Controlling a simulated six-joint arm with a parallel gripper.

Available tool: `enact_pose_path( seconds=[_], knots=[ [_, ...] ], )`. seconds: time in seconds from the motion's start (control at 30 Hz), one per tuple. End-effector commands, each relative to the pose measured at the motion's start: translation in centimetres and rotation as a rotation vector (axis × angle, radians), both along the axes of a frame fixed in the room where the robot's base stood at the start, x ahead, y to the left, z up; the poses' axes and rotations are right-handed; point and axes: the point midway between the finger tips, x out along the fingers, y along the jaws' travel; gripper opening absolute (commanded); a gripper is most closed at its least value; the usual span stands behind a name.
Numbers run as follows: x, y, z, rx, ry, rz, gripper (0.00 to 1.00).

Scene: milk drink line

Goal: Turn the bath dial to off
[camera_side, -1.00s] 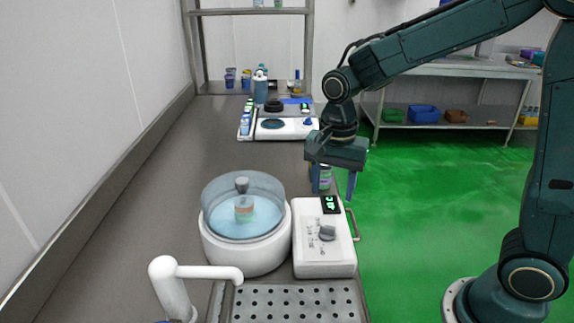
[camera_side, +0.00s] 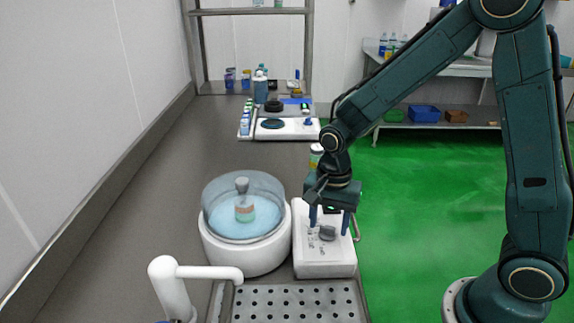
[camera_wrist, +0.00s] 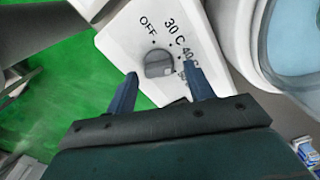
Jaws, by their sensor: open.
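The grey bath dial (camera_side: 327,233) sits on the sloped face of the white control box (camera_side: 325,262). In the wrist view the dial (camera_wrist: 158,63) is ringed by dots and printed labels: OFF above, 30 C at upper right, 40 C at right and one more partly hidden label. The dial's light mark seems to face right, towards the higher labels; its exact setting is unclear. My gripper (camera_side: 329,228) is open above the box, pointing down. In the wrist view its fingertips (camera_wrist: 161,75) stand either side of the dial, apparently not touching it. The gripper mostly hides the display.
The round white bath (camera_side: 245,255) with a clear lid and a bottle inside stands left of the box. A white tap (camera_side: 195,272) and a perforated drain plate (camera_side: 295,303) lie in front. A capped bottle (camera_side: 316,155) stands behind my gripper. A hotplate unit (camera_side: 278,130) is farther back.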

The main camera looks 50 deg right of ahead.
Motion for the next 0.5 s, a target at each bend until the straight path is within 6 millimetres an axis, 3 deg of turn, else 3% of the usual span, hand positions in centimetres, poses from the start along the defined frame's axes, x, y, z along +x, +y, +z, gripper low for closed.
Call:
enact_pose_path(
  seconds=[0.1,0.33,0.5],
  knots=[
    [-0.01,0.0,0.01,0.0,0.0,0.0,0.51],
    [-0.01,0.0,0.03,0.0,0.001,0.0,0.08],
    [-0.01,0.0,0.04,0.0,0.001,0.003,0.08]
  ],
)
